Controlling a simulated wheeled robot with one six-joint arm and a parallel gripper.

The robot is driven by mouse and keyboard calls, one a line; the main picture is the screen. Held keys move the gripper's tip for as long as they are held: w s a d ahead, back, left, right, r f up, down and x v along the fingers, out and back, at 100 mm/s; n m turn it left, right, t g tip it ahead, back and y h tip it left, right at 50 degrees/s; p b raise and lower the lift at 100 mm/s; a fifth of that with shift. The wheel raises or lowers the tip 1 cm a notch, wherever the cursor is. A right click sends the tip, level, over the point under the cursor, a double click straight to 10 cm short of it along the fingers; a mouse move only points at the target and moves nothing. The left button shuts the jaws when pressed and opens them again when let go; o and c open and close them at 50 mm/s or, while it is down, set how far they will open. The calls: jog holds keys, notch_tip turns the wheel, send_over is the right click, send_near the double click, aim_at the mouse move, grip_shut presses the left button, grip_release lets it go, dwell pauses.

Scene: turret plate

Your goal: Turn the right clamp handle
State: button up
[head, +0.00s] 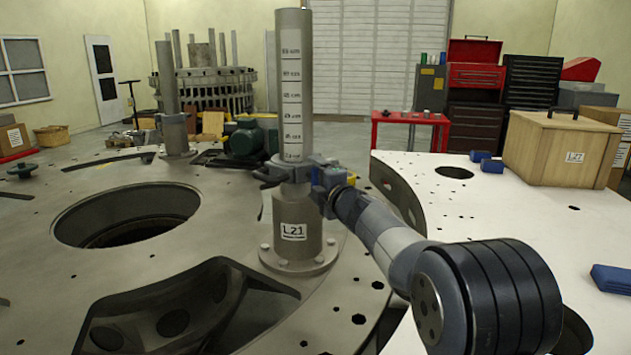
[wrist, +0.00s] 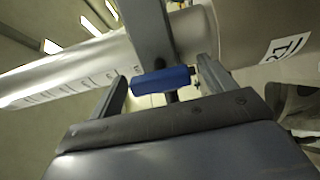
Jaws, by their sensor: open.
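A grey upright post (head: 292,80) with a marked scale rises from a base labelled L21 (head: 292,222). A grey clamp (head: 285,172) sits around the post just above the base. It also shows in the wrist view as a grey arm (wrist: 149,30) across the post. The blue clamp handle (wrist: 150,80) lies crosswise between my fingertips. My gripper (wrist: 163,70) is open, with one finger on each side of the handle; I cannot tell whether either touches it. In the head view my gripper (head: 322,178) is at the clamp's right side, its fingers partly hidden.
A second post (head: 167,80) stands further back at left. The turret plate has a large round opening (head: 125,215) and a dark cutout in front. A white plate (head: 500,225) at right carries a wooden crate (head: 555,150) and blue blocks (head: 490,163). A green motor (head: 248,140) stands behind the post.

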jog(key=b+v, duration=0.1)
jog(key=v, duration=0.9)
jog(key=shift+s, duration=0.25)
jog(key=shift+w, duration=0.1)
jog(key=p+x, duration=0.1)
jog(key=x, duration=0.9)
jog(key=shift+w+a, duration=0.1)
jog(key=shift+w, duration=0.25)
